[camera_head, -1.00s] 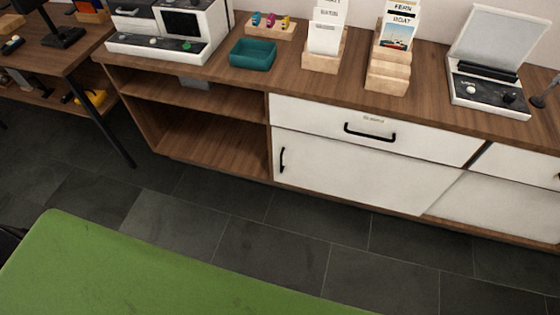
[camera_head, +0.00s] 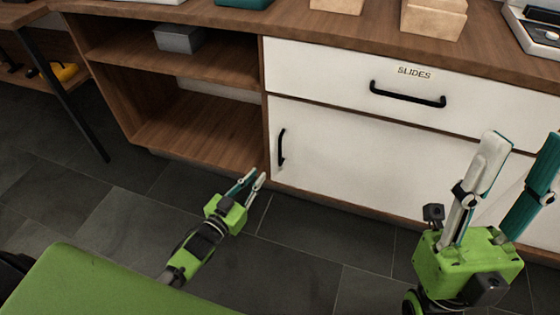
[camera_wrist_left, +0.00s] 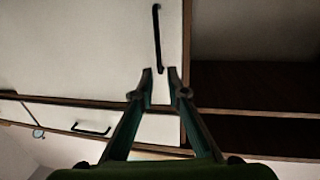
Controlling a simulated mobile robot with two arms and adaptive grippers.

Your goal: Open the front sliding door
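The white front sliding door (camera_head: 350,160) stands below the drawer, just right of the open shelf bay. Its black vertical handle (camera_head: 281,147) is near its left edge. In the left wrist view the door (camera_wrist_left: 80,50) and handle (camera_wrist_left: 157,35) also show, with the fingertips close to one end of the handle in the picture. My left gripper (camera_head: 252,180) is open and empty, with a moderate gap, below and left of the handle in the head view. Contact with the handle is not visible. My right gripper (camera_head: 523,140) is open and empty at the right, hiding part of the door.
A white drawer (camera_head: 420,90) labelled SLIDES has a black bar handle (camera_head: 407,95). The open shelf bay (camera_head: 205,130) holds a grey box (camera_head: 179,39). Wooden holders (camera_head: 433,18) stand on the top. Dark tiled floor (camera_head: 130,220) lies clear in front.

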